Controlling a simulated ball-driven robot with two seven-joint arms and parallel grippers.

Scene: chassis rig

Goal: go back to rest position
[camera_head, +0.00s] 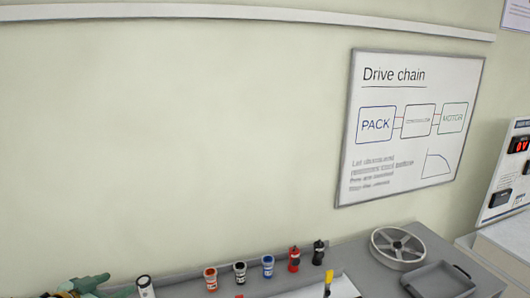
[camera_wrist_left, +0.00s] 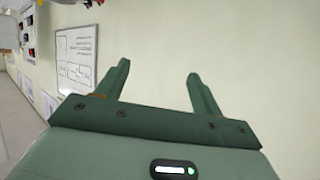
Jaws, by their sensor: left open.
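My left gripper (camera_wrist_left: 156,82) fills the lower part of the left wrist view. Its two green fingers stand apart with nothing between them, only the pale wall behind. In the head view my left gripper (camera_head: 92,284) shows at the bottom left corner, beside the bench's left end, partly cut off by the frame. My right gripper is not in either view.
A grey bench (camera_head: 345,257) runs along the bottom. On it stand several small jars, a red terminal post (camera_head: 293,259), a black one (camera_head: 318,252), a spoked wheel (camera_head: 397,247) and a grey tray (camera_head: 440,281). A whiteboard (camera_head: 412,128) hangs on the wall.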

